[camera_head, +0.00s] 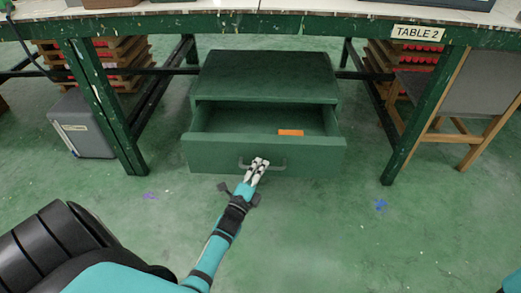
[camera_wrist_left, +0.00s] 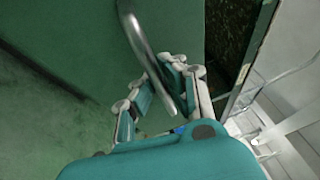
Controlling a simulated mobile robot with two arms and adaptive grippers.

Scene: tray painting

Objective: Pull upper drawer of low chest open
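The low green chest (camera_head: 265,72) stands on the floor under the table. Its drawer (camera_head: 315,157) is pulled out toward me, and its inside shows. The metal handle (camera_head: 277,167) is on the drawer front. My left gripper (camera_head: 258,164) is at the handle, with its fingers close together around the bar. In the left wrist view the handle (camera_wrist_left: 137,35) runs between the fingers of the left gripper (camera_wrist_left: 163,75). Whether another drawer lies below is hidden by the open drawer front. My right gripper is out of view.
An orange block (camera_head: 290,132) lies in the drawer. The table (camera_head: 270,27) spans above the chest, with green legs on both sides. A grey box (camera_head: 82,125) is at left and a wooden easel-like frame (camera_head: 470,125) at right. The floor before the drawer is mostly clear.

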